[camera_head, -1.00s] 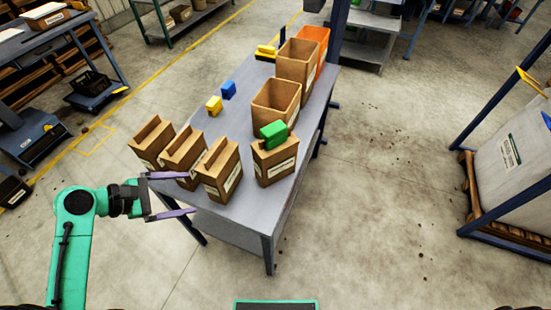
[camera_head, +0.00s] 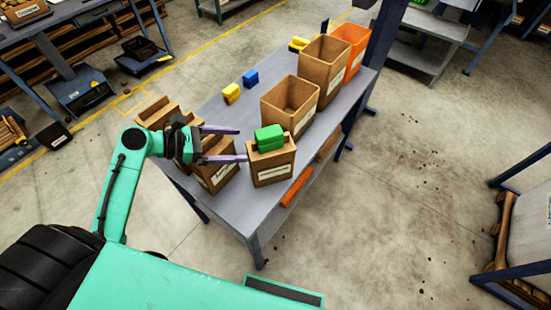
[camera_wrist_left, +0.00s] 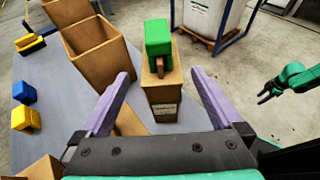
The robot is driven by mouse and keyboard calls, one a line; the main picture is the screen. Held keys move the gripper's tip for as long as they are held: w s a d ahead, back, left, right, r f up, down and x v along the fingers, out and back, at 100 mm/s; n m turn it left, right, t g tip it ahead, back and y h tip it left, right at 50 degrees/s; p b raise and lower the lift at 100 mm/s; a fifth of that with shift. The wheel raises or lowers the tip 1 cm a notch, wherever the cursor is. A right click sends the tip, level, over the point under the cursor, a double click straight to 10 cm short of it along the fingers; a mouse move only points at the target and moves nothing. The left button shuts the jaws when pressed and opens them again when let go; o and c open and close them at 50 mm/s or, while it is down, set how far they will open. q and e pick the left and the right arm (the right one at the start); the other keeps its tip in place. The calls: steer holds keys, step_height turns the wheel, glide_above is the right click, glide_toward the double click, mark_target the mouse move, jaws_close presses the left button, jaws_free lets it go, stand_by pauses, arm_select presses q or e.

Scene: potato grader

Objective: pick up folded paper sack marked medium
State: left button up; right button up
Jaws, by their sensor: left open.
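Several brown paper sacks with white labels stand along the near end of the grey table (camera_head: 228,213); I cannot read their labels well enough to tell which is marked medium. One sack (camera_head: 271,174) has a green block on its top; it also shows in the left wrist view (camera_wrist_left: 164,104), ahead and between my fingers. My left gripper (camera_head: 241,145) is open and empty, its purple fingertips just left of that sack. Other sacks (camera_head: 216,177) are partly hidden behind the gripper and arm. My right gripper (camera_wrist_left: 268,93) shows small in the left wrist view, its fingers apart.
The green block (camera_head: 268,138) sits atop the sack. Open brown bins (camera_head: 284,112) and an orange bin (camera_head: 354,40) line the table's far right side. Yellow (camera_head: 231,93) and blue (camera_head: 250,78) blocks lie on the table's left.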

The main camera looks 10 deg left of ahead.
mark_target(271, 143)
arm_select(q)
steer(key=x, duration=0.4)
steer(key=shift+r+p, duration=0.1)
steer(key=shift+p, duration=0.25)
steer(key=p+x, duration=0.2)
steer(key=x, duration=0.4)
steer(key=shift+r, duration=0.2)
steer(key=shift+w+d+f, duration=0.2)
steer(key=shift+d+f, duration=0.15)
arm_select(e)
step_height(271, 143, up, 3)
steer(key=shift+s+d+f, duration=0.1)
arm_select(q)
steer(key=c, duration=1.4)
steer(key=shift+w+r, duration=0.1)
steer(key=shift+r, duration=0.05)
jaws_close()
